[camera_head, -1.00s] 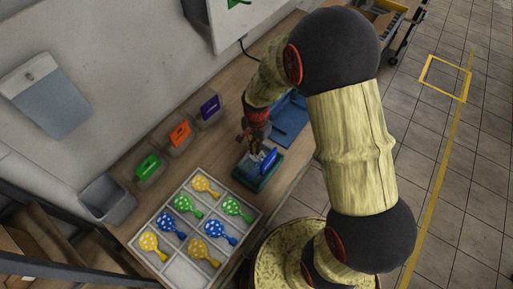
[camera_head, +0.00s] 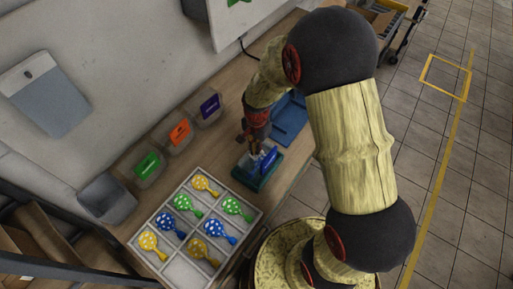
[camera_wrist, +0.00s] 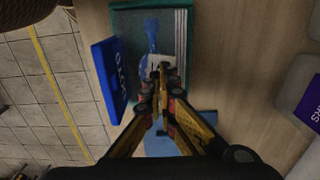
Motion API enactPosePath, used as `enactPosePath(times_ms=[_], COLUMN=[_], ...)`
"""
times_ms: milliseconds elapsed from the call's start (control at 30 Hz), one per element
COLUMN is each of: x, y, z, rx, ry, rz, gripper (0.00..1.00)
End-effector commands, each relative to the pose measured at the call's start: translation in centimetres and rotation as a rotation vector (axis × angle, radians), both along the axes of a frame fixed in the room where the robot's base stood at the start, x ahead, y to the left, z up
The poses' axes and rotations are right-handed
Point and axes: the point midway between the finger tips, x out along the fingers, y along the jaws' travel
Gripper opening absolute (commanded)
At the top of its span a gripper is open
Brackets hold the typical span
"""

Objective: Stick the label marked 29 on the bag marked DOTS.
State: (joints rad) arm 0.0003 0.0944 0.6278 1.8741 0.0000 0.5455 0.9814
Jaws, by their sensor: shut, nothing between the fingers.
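My gripper (camera_head: 256,152) is shut and empty, pointing down over a teal-framed fixture (camera_head: 247,178). In the wrist view its fingertips (camera_wrist: 163,72) are together over the fixture's grey inner surface, in front of a blue balloon-shaped piece (camera_wrist: 151,32) and a small whitish patch. I cannot tell whether they touch either. A blue panel (camera_wrist: 112,75) with white lettering stands along the fixture's side; its lettering is not clear. Bins with green (camera_head: 148,164), orange (camera_head: 180,131) and purple (camera_head: 210,106) cards stand along the wall. I can read neither 29 nor DOTS anywhere.
A compartment tray (camera_head: 181,273) holds several dotted balloons in yellow, green and blue; its front compartment is empty. A grey bin (camera_head: 108,199) stands at the left end of the table. A blue flat piece (camera_head: 289,121) lies beyond the fixture. The wall is close behind the bins.

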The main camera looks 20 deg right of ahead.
Motion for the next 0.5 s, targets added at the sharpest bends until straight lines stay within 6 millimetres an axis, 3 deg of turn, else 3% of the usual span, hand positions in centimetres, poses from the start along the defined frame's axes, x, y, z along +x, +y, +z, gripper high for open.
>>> enactPosePath(times_ms=[500], x=[0.01], y=[0.0], z=[-0.75], rx=[0.0], ry=[0.0], rz=[0.0], gripper=[0.0])
